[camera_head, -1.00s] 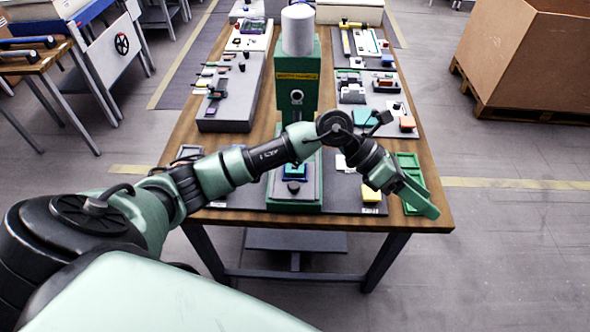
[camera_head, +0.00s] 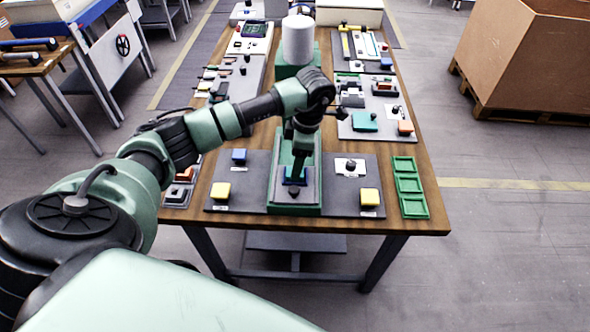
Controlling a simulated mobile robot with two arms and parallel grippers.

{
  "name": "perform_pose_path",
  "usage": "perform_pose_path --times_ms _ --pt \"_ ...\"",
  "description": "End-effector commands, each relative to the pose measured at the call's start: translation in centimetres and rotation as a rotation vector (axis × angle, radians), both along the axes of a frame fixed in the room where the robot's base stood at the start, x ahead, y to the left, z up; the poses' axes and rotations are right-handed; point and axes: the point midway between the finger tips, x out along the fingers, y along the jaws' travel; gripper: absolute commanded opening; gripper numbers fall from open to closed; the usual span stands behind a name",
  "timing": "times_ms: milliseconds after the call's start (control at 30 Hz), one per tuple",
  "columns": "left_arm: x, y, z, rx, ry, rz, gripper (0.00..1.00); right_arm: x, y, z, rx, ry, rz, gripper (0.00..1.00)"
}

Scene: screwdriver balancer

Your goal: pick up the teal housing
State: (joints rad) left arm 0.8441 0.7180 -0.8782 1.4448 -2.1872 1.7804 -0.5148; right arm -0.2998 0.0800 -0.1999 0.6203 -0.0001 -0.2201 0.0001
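A teal housing (camera_head: 364,122) lies on the grey mat at the right of the table, left of an orange block. My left arm comes in from the left and bends down at the middle of the table. My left gripper (camera_head: 297,178) points down over the green press base, at a small blue-teal piece (camera_head: 293,181) there. The gripper partly hides this piece. I cannot tell whether the fingers touch it or how far apart they are. My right gripper is not in view.
A green press (camera_head: 298,60) with a white cylinder on top stands behind my arm. Yellow buttons (camera_head: 220,191) (camera_head: 370,197) flank the press base. A green three-compartment tray (camera_head: 409,187) sits at the right edge. An orange block (camera_head: 405,128) is close to the teal housing.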

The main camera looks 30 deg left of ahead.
Motion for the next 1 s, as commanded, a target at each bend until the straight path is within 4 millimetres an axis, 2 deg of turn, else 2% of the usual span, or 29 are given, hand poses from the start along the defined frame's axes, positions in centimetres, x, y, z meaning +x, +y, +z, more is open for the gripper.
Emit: perform_pose_path --times_ms 33,200,433,600,667,1000 --pt "-0.3 0.0 -0.4 0.0 0.004 0.001 0.62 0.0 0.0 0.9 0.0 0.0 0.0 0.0" --pt "-0.3 0.2 -2.2 0.0 0.0 -0.001 0.62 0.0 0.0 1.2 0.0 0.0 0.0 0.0" --pt "-0.2 0.3 -2.4 -0.001 0.0 -0.001 0.62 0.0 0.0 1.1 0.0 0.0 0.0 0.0" --pt "-0.2 0.2 -2.4 -0.001 0.0 -0.001 0.15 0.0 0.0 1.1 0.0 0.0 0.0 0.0" --pt "-0.2 0.2 -2.4 -0.002 -0.001 -0.001 0.0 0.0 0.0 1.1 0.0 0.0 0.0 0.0" --pt "-0.1 0.2 -2.0 -0.002 -0.003 0.0 0.0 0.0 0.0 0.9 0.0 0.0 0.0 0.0"
